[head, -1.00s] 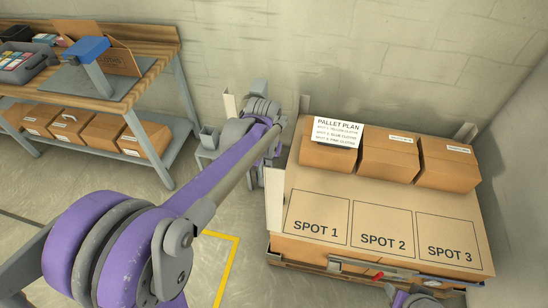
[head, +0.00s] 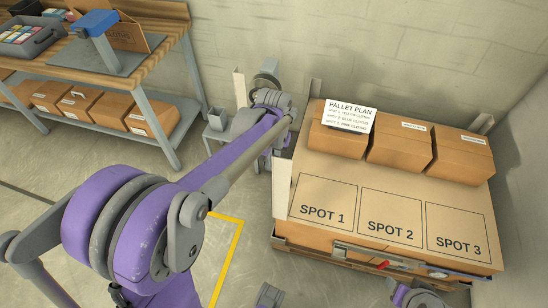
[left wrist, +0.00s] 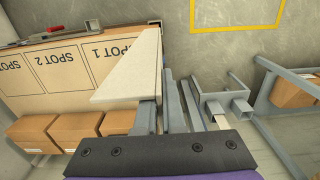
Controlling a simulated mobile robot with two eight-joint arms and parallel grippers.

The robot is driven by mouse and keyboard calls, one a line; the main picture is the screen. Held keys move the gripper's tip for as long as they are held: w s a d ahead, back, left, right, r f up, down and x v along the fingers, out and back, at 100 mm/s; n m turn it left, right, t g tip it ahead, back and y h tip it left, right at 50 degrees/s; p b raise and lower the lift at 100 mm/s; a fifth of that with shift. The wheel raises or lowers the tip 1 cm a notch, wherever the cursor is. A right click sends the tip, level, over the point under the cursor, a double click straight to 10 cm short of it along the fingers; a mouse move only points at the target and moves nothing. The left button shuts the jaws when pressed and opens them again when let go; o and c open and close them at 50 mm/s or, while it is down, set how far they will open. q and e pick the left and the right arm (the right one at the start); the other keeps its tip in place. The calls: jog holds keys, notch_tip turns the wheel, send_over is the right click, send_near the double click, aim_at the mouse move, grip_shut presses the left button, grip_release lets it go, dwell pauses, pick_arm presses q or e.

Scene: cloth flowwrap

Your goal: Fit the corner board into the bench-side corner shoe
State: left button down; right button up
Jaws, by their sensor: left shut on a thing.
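A pale corner board (head: 282,188) stands about upright at the front-left corner of the loaded pallet, by SPOT 1. In the left wrist view the corner board (left wrist: 132,72) is close, its broad pale face overlapping the pallet's edge. My left gripper (left wrist: 158,116) is shut on the board at its near side. In the head view its fingers are mostly hidden behind my wrist. The bench-side corner shoe cannot be made out, and I cannot tell whether the board's lower end touches it.
The pallet top (head: 392,199) has marked spots, with three cartons (head: 399,146) and a pallet plan sign (head: 349,115) at the back. A grey stand (head: 216,122) is left of the pallet. A workbench (head: 152,61) is at upper left. A red-handled bar (head: 383,265) lies along the pallet's front.

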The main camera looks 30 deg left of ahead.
pick_arm(q)
jog(key=b, duration=0.5)
send_over(274, 195)
jog(key=w, duration=0.2)
jog(key=f, duration=0.7)
jog(key=shift+s+a, duration=0.25)
jog(key=shift+a, duration=0.15)
notch_tip(274, 195, down, 8)
jog(key=b, duration=0.4)
jog(key=shift+r, duration=0.2)
jog(key=shift+f+b, duration=2.6)
jog(key=shift+f, duration=1.2)
pick_arm(e)
notch_tip(274, 195, down, 17)
jog(key=shift+r+g, duration=0.2)
jog(key=shift+g, duration=0.1)
pick_arm(q)
jog(key=shift+f, duration=0.1)
